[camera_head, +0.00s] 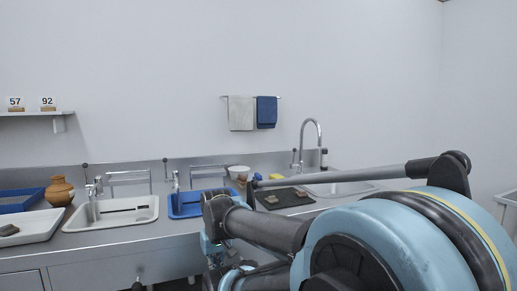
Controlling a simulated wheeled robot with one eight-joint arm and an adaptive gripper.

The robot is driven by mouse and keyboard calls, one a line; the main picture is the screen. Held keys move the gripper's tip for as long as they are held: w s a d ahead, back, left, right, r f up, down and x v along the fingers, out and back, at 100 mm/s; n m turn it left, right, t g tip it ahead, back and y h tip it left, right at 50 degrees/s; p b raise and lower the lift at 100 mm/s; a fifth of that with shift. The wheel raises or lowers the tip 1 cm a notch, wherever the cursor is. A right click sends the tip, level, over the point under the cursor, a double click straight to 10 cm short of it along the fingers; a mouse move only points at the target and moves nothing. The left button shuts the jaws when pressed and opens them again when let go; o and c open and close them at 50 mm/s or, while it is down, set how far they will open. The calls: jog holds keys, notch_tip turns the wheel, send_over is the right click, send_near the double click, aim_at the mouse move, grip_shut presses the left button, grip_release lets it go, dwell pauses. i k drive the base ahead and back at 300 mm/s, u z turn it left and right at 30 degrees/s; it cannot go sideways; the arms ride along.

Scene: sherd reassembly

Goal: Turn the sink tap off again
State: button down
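A tall gooseneck tap (312,123) stands at the back right of the counter, beside a sink basin (340,188) that my arm partly covers. A dark upright part (323,158) shows just right of its spout. Two smaller taps stand further left, one (94,192) behind a white basin (112,212) and one (176,182) by a blue basin (186,206). I cannot make out running water or the handle position at any tap. My arm fills the lower right and reaches left over the counter front. My gripper's fingers do not show.
A brown pot (59,191), a white tray (30,226) and a blue tray (18,200) are at the left. A dark mat (285,199) with sherds, a white bowl (238,172) and a yellow item (276,176) lie near the middle. Towels (241,113) hang above.

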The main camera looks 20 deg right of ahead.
aim_at(292, 166)
jog(key=u, duration=0.6)
jog(key=k, duration=1.15)
jog(key=z, duration=1.25)
jog(key=i, duration=1.1)
jog(key=u, duration=0.15)
